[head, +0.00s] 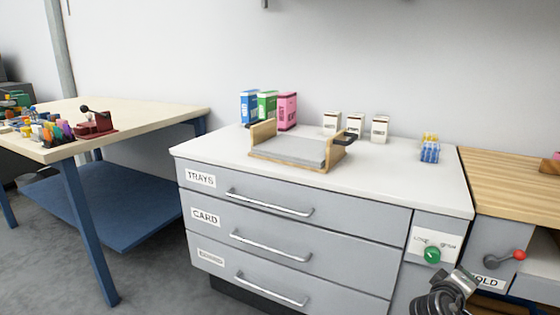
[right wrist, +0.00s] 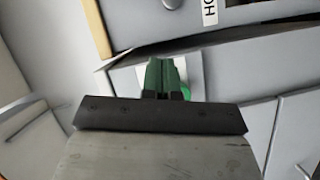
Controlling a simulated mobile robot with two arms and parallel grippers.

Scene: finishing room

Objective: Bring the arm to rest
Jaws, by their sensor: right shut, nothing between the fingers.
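My right gripper (head: 466,277) is at the lower right of the head view, in front of the cabinet and just below and right of a green round knob (head: 432,255). In the right wrist view its fingers (right wrist: 165,75) are together with nothing between them. They point at the cabinet front, and part of the green knob (right wrist: 184,93) shows behind them. A gap between fingers and knob cannot be judged. My left gripper is in neither view.
A grey cabinet (head: 300,235) with three closed drawers stands ahead. A wooden tray (head: 290,149), boxes and small blue bottles sit on its top.

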